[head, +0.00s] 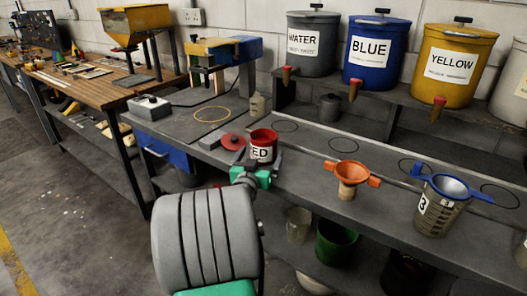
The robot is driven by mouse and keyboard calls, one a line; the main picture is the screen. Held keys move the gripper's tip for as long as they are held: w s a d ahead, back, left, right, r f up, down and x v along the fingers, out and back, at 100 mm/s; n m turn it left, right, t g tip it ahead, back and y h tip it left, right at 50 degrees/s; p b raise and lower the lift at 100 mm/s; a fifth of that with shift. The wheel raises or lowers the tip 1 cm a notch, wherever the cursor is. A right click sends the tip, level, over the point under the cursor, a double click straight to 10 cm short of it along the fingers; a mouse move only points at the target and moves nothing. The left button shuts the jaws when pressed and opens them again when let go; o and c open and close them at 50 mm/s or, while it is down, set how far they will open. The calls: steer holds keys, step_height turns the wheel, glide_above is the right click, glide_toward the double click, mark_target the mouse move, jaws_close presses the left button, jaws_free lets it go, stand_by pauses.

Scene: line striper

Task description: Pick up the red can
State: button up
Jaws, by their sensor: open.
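The red can (264,138) stands upright on the grey bench, with a white label whose visible letters read "ED". Its top is open and its inside is red. My gripper (257,160) is at the near side of the can, at its lower part. The jaws are open, with dark finger parts showing left and right of the can's base. The gripper hides the can's bottom edge, and I cannot tell whether the fingers touch it.
An orange funnel (352,172) and a measuring jug (438,207) with a blue funnel stand to the right. Grey, blue and yellow tanks (460,60) stand on a raised shelf behind.

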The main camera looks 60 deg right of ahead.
steer(key=d, duration=0.3)
steer(key=shift+w, duration=0.3)
steer(key=shift+c, duration=0.2)
steer(key=shift+a, duration=0.1)
steer(key=c, duration=2)
steer(key=shift+r, duration=0.1)
